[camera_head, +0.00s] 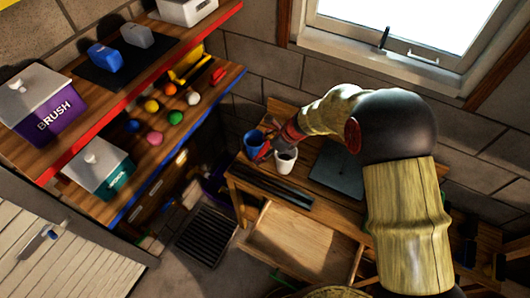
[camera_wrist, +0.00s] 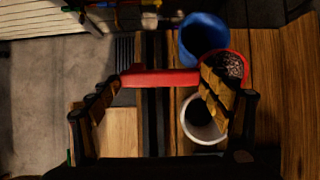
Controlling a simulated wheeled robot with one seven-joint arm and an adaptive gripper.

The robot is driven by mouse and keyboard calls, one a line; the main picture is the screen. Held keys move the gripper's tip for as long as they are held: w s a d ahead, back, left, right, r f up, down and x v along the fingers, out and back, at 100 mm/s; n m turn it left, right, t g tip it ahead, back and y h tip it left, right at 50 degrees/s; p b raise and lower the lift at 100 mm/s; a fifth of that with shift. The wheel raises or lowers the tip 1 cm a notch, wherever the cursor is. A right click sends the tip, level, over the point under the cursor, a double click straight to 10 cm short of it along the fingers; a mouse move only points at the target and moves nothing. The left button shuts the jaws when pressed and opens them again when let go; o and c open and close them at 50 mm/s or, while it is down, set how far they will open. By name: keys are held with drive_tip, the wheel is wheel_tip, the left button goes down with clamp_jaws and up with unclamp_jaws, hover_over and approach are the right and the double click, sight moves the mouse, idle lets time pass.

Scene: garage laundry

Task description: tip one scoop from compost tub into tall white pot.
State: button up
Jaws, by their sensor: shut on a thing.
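The blue compost tub (camera_head: 252,141) stands on the wooden bench in the head view, and it also shows at the top of the wrist view (camera_wrist: 190,38). The tall white pot (camera_head: 285,166) stands close to its right in the head view; its round dark opening faces up in the wrist view (camera_wrist: 190,132). My gripper (camera_wrist: 162,84) is shut on a red scoop (camera_wrist: 158,78). The scoop's round cup holds dark, speckled compost and hangs beside the tub's rim, above and partly overlapping the pot in the wrist view. One finger hides part of the cup and pot.
A dark flat board (camera_head: 338,170) lies on the bench right of the pot. A dark strip (camera_head: 272,186) runs along the bench's front edge. At left, shelves carry a purple BRUSH box (camera_head: 50,110) and several coloured balls. A window is behind.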

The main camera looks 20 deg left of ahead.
drive_tip(key=shift+d+f+y+b, duration=0.35)
drive_tip(key=shift+y+b, duration=0.5)
drive_tip(key=shift+b, duration=3.2)
drive_tip(key=shift+d+f+y+b, duration=0.3)
drive_tip(key=shift+y+b, duration=0.55)
drive_tip(key=shift+b, duration=3.2)
drive_tip(key=y+b, duration=0.1)
drive_tip(key=b, duration=0.5)
drive_tip(key=d+y+b, duration=0.1)
drive_tip(key=y+b, duration=0.1)
drive_tip(key=b, duration=0.5)
drive_tip(key=shift+s+t+y, duration=0.1)
drive_tip(key=shift+t+y, duration=0.2)
drive_tip(key=shift+d+y+b, duration=0.2)
drive_tip(key=shift+y+b, duration=0.2)
drive_tip(key=shift+b, duration=0.5)
drive_tip(key=shift+d+r+y+b, duration=0.1)
drive_tip(key=shift+r+y+b, duration=0.05)
drive_tip(key=shift+y+b, duration=0.2)
wheel_tip(320, 180, up, 6)
drive_tip(key=p, duration=0.2)
drive_tip(key=shift+s, duration=0.1)
